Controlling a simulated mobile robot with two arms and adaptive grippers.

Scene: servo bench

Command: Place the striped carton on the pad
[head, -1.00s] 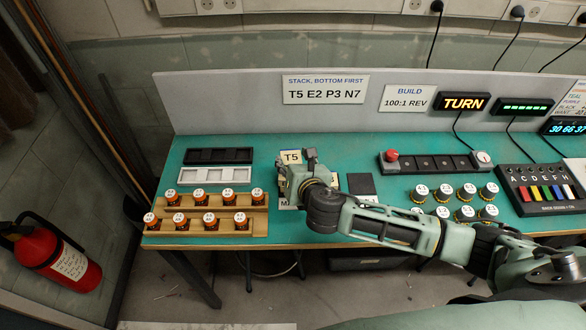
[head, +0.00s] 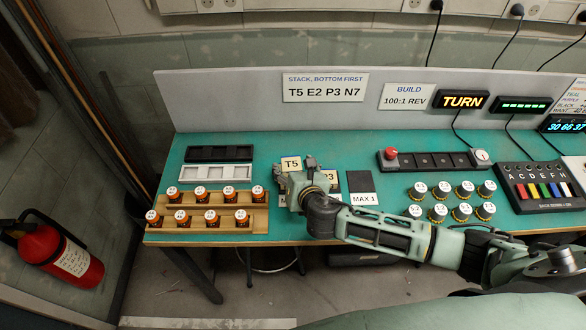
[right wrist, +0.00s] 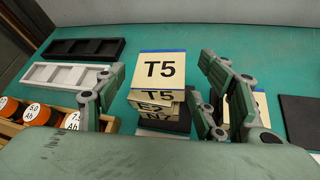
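A cream carton marked T5 (right wrist: 160,70), with a blue stripe along its far edge, tops a stack in the right wrist view. Its label also shows in the head view (head: 291,163). Cartons marked E2 (right wrist: 157,107) and N, partly hidden, lie below it. A dark surface shows around the stack's foot. A P3 carton (head: 328,176) stands to the right, mostly hidden by my arm. A dark pad marked MAX 1 (head: 360,181) lies bare further right. My left gripper is out of view.
A black tray (head: 219,153) and a white tray (head: 216,169) lie left of the stack. A wooden rack (head: 257,222) of orange-sided jars stands in front of them. More jars (head: 439,209) and a strip with a red button (head: 390,154) are at right.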

